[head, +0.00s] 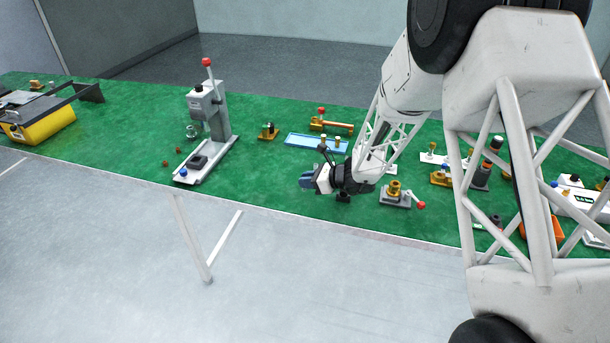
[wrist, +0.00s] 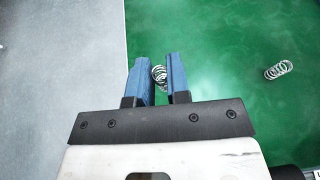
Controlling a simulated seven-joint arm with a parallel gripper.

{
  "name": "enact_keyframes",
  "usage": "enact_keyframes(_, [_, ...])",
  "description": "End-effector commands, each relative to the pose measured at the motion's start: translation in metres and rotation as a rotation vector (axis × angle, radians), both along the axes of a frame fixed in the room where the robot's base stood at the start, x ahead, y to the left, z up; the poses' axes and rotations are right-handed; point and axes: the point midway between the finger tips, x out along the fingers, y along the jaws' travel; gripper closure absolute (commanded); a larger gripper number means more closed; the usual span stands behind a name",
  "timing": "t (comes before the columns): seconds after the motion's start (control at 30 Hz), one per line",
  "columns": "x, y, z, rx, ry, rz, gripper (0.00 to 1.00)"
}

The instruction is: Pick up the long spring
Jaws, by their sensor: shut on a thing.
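My gripper (head: 307,181) is over the front part of the green table, with its blue fingers pointing left in the head view. In the wrist view my gripper (wrist: 157,62) is shut on a wire spring (wrist: 159,75), which sits between the two blue fingers near their tips. The spring's lower part is partly hidden by the fingers, so its full length cannot be told. A second wire spring (wrist: 278,70) lies on its side on the green surface, to the right of the fingers. Neither spring can be made out in the head view.
A lever press (head: 208,115) with a red knob stands left of my gripper. A light-blue tray (head: 300,140) lies behind it, and a grey fixture (head: 396,197) with a brass part is close on the right. The table's front edge is near.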

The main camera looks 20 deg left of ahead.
Motion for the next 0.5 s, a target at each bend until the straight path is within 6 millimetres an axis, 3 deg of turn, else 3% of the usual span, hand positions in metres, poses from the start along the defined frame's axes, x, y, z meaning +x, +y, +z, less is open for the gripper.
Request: enact_keyframes(0.5, [-0.0063,-0.0036,0.0013,0.000,-0.001,0.000,1.00])
